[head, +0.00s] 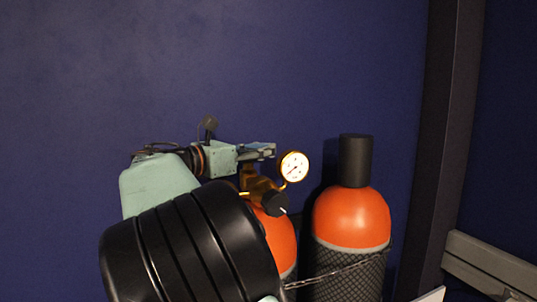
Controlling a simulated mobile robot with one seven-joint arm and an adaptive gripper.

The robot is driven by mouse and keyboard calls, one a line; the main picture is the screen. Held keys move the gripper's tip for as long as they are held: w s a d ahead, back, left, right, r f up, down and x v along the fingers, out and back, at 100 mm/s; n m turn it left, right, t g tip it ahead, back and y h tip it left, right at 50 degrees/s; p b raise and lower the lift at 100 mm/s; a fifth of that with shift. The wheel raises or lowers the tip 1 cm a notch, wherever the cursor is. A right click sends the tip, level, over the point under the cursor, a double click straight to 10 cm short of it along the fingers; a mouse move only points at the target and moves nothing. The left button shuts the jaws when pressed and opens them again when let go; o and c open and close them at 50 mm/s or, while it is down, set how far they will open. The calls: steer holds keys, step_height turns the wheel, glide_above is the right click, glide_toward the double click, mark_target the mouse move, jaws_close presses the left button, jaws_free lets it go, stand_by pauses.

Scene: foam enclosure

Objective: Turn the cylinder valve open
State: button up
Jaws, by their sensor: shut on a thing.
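The cylinder valve (252,182) is a brass fitting on top of the left orange cylinder (280,236). A round white gauge (294,167) and a dark knob (275,204) are attached to it. My gripper (262,151) comes in from the left, roughly level, and is shut at the top of the valve. The part between its fingers is hidden, so I cannot see how the valve is turned. My own arm covers much of the left cylinder and the lower left of the valve.
A second orange cylinder (350,218) with a black cap (356,160) stands to the right. A chain (335,272) runs across the cylinders. A dark blue wall (250,60) is behind, with a dark post (450,120) at right. Space above the gripper is clear.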

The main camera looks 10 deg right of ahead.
steer(key=t, duration=0.1)
steer(key=n+t+y+b, duration=0.1)
steer(key=n, duration=0.1)
steer(key=shift+w+a+f+t+y+b, duration=0.2)
steer(key=shift+w+a+t+y+b, duration=0.1)
steer(key=shift+w+a+t+y, duration=0.1)
steer(key=shift+c, duration=0.2)
steer(key=shift+w+a+n+t+y+b, duration=0.2)
steer(key=shift+n+t+y+b, duration=0.15)
steer(key=shift+n+t+y, duration=0.35)
jaws_close()
steer(key=o, duration=1.2)
jaws_free()
steer(key=shift+a+r, duration=0.1)
steer(key=shift+r, duration=0.15)
step_height(320, 180, up, 10)
steer(key=shift+f, duration=0.1)
steer(key=shift+o, duration=0.8)
